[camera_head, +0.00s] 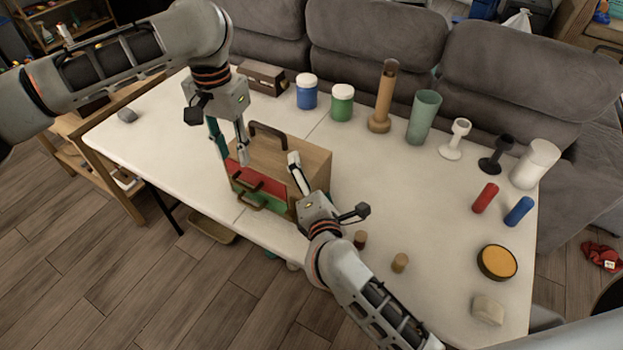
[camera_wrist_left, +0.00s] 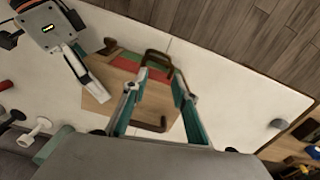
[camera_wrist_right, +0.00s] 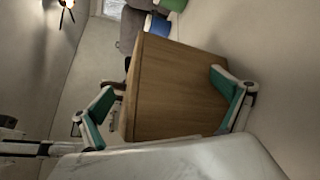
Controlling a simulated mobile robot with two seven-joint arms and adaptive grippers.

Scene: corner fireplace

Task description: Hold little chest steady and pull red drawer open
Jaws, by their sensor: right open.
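The little wooden chest (camera_head: 312,160) stands upright at the table's front edge, with an arched brown handle (camera_head: 268,135) on top. Its red drawer (camera_head: 266,182) looks shut, above a green drawer (camera_head: 272,204); both have brown handles. My left gripper (camera_head: 229,150) is open, above and left of the chest's front; in the left wrist view its parted fingers (camera_wrist_left: 156,82) hang over the chest, apparently empty. My right gripper (camera_wrist_right: 165,108) is open, its fingers either side of the chest's wooden body (camera_wrist_right: 175,90). In the head view its far finger is hidden.
Blue jar (camera_head: 306,91), green jar (camera_head: 342,102), brown vase (camera_head: 383,100) and green cup (camera_head: 423,117) stand behind the chest. The table's left part is mostly clear.

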